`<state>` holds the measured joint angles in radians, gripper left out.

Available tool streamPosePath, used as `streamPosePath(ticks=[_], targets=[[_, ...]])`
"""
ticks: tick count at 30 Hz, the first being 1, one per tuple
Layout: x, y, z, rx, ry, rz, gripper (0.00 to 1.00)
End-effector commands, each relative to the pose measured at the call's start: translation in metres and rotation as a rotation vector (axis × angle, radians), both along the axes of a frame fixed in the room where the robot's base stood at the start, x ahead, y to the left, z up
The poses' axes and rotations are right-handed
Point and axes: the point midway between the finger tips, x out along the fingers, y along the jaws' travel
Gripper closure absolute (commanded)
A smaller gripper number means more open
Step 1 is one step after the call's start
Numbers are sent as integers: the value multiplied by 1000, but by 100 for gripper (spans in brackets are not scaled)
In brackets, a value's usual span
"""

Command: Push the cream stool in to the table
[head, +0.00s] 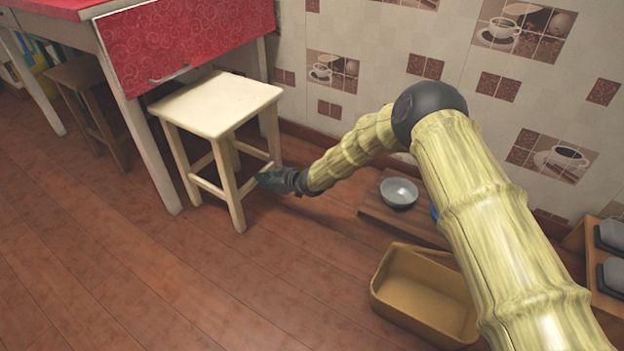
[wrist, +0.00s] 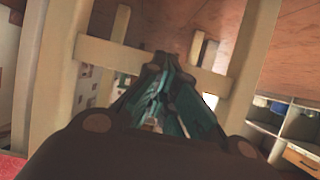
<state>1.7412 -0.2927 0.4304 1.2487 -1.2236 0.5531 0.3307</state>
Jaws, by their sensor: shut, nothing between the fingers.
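The cream stool (head: 217,105) stands upright on the floor, right beside the red-covered table (head: 190,45). My gripper (head: 264,180) is shut and empty, low at the stool's right side near a leg and the lower rail. In the wrist view my shut gripper (wrist: 165,88) points at the stool's cream rail (wrist: 120,55). Whether the fingertips touch the rail I cannot tell.
A brown stool (head: 80,72) stands under the table at left. A grey bowl (head: 398,193) sits on a low wooden board (head: 380,222). An ochre bin (head: 423,292) stands in front. The tiled wall is behind. The floor at front left is clear.

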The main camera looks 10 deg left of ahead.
Motion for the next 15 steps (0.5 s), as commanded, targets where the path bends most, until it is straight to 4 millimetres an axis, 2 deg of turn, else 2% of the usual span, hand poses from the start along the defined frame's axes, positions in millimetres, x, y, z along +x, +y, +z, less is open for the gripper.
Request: streamPosePath(ticks=[15], targets=[[6, 24, -2, 0, 1, 2, 100]])
